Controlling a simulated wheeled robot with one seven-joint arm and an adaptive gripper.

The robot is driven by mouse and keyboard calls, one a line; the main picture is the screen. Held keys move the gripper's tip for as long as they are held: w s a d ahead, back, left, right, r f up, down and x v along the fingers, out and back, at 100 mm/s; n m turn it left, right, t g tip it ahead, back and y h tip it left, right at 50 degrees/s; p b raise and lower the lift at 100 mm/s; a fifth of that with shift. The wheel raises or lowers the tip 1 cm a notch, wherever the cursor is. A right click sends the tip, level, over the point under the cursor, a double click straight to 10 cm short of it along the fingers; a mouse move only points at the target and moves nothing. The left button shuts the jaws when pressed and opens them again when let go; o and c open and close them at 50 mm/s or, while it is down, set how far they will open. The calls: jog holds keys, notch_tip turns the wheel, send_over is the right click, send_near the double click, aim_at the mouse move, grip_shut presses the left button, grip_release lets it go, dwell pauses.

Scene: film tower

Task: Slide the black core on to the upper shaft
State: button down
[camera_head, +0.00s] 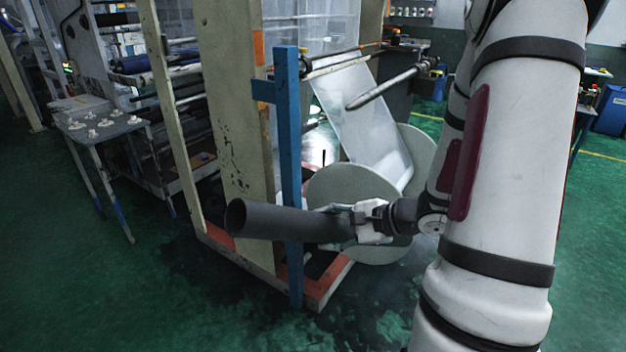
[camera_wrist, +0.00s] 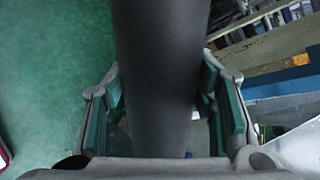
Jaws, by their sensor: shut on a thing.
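The black core (camera_head: 285,223) is a dark hollow tube, held roughly level, its open end facing left in the head view. My gripper (camera_head: 352,222) is shut around the core near its right end. In the wrist view the core (camera_wrist: 162,70) runs up the middle between the green-padded fingers (camera_wrist: 168,100). The upper shaft appears to be the bare grey bar (camera_head: 388,87) sticking out from the machine, above and to the right of the core. The core is apart from that shaft and lower than it.
A blue post (camera_head: 289,150) stands close by the core, beside a worn beige column (camera_head: 235,130). Below the shaft are large pale discs (camera_head: 335,183) and a sheet of film (camera_head: 362,110). A small table (camera_head: 105,128) stands at left. Green floor (camera_head: 130,290) is clear at front left.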

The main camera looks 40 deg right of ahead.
jog(key=w+a+r+n+h+p, duration=0.15)
jog(key=w+r+n, duration=0.25)
jog(key=r+n, duration=0.5)
jog(key=w+a+r+m, duration=0.2)
jog(key=w, duration=0.4)
jog(key=shift+a+g, duration=0.2)
jog(key=shift+g, duration=0.1)
